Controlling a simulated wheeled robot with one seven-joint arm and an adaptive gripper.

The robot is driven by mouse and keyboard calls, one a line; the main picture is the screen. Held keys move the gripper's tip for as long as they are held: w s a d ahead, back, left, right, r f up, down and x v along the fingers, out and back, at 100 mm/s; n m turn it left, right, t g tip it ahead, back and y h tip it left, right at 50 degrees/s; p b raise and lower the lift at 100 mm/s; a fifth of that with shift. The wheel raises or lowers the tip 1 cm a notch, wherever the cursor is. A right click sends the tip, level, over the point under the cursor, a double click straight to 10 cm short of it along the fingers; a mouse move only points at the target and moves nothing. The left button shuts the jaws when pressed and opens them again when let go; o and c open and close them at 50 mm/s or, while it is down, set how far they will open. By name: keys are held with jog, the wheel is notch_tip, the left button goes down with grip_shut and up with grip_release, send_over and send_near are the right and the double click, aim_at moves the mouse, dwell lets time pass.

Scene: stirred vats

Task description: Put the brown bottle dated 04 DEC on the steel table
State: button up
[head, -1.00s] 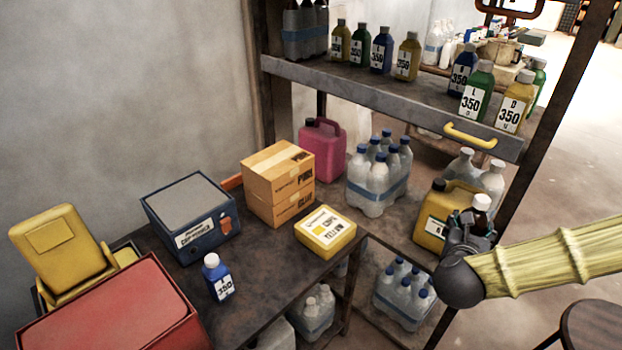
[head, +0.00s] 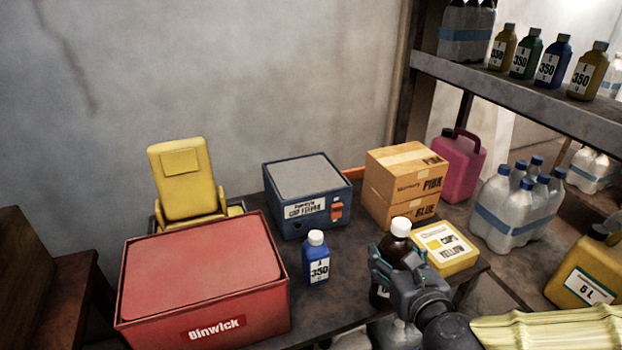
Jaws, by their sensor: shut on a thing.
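A brown bottle (head: 396,248) with a white cap is upright in my gripper (head: 392,268) in the head view. My gripper is shut around its body. The bottle's date is not readable, and its lower part is largely hidden by the gripper. The dark steel table (head: 345,302) lies behind and to the left of the gripper. The bottle shows in front of the table's right part. I cannot tell whether its base is above the top or short of the front edge.
On the table stand a red Binwick box (head: 205,275), a blue bottle (head: 316,258), a blue machine (head: 306,195), stacked cartons (head: 400,190) and a yellow caps box (head: 447,248). Bare tabletop lies around the blue bottle. A shelf rack (head: 520,90) stands at the right.

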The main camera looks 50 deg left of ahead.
jog(key=w+a+f+n+g, duration=0.1)
jog(key=w+a+f, duration=0.3)
jog(key=w+a, duration=0.5)
jog(key=shift+w+a+f+y+p, duration=0.25)
jog(key=shift+a+f+y+p, duration=0.15)
jog(key=shift+a, duration=1.35)
jog(key=shift+f, duration=0.1)
jog(key=o, duration=1.5)
jog(key=v, duration=1.2)
jog(key=shift+r+b, duration=0.2)
jog(key=shift+b, duration=0.1)
jog(key=shift+f, duration=0.1)
